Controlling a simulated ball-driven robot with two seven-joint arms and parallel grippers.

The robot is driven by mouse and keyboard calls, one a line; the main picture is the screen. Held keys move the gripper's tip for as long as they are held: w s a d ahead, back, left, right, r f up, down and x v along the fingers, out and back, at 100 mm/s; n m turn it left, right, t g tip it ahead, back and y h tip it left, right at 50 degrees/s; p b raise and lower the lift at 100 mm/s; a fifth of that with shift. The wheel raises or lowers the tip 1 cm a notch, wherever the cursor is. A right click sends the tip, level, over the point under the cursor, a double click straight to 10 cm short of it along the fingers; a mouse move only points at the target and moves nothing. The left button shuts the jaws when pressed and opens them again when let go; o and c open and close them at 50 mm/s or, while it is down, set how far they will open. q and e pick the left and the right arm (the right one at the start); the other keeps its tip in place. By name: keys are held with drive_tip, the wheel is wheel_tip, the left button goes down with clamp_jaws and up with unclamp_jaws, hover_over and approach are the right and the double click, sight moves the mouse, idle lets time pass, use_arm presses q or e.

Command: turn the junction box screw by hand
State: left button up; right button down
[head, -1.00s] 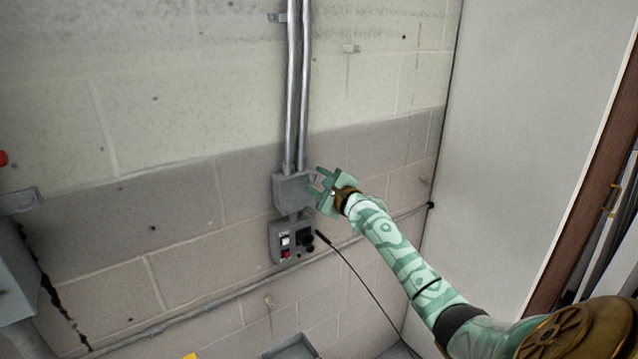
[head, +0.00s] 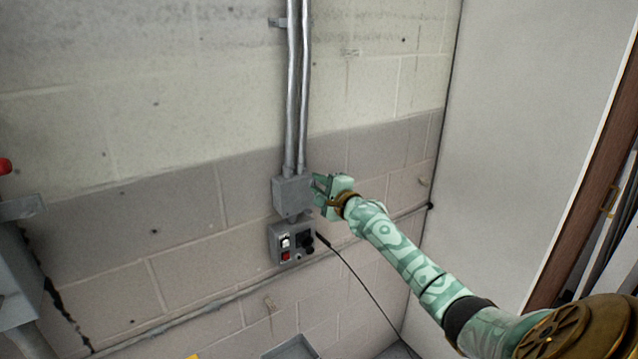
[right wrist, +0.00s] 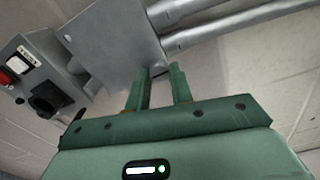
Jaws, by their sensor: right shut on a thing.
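The grey junction box (head: 292,198) is fixed to the block wall below two conduits. It also shows in the right wrist view (right wrist: 115,45). My right gripper (head: 316,186) is at the box's right side, with its fingertips at the box's edge. In the right wrist view its two green fingers (right wrist: 162,76) stand a small gap apart, shut on the junction box screw. The screw itself is hidden between the fingertips, so I cannot make out its shape or how far it is turned. My left gripper is not in view.
A grey switch box (head: 279,256) with a white switch, a red switch and a black knob sits just below. A black cable (head: 357,279) hangs from near it. Two conduits (head: 298,90) rise above. The wall to the left is mostly clear; a pale panel (head: 520,130) stands at right.

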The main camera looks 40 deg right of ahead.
drive_tip(key=n+p, duration=0.1)
drive_tip(key=n, duration=0.3)
drive_tip(key=shift+n, duration=0.3)
drive_tip(key=n+p, duration=0.1)
drive_tip(key=n, duration=0.2)
drive_tip(key=shift+n, duration=0.4)
drive_tip(key=n+p, duration=0.1)
drive_tip(key=n, duration=0.3)
drive_tip(key=shift+p, duration=0.4)
drive_tip(key=n+p, duration=0.1)
drive_tip(key=n, duration=0.6)
drive_tip(key=shift+a+n, duration=0.1)
drive_tip(key=shift+n, duration=0.2)
drive_tip(key=n, duration=0.2)
drive_tip(key=shift+n, duration=0.4)
drive_tip(key=n, duration=0.6)
drive_tip(key=shift+f, duration=0.1)
drive_tip(key=shift+n, duration=0.3)
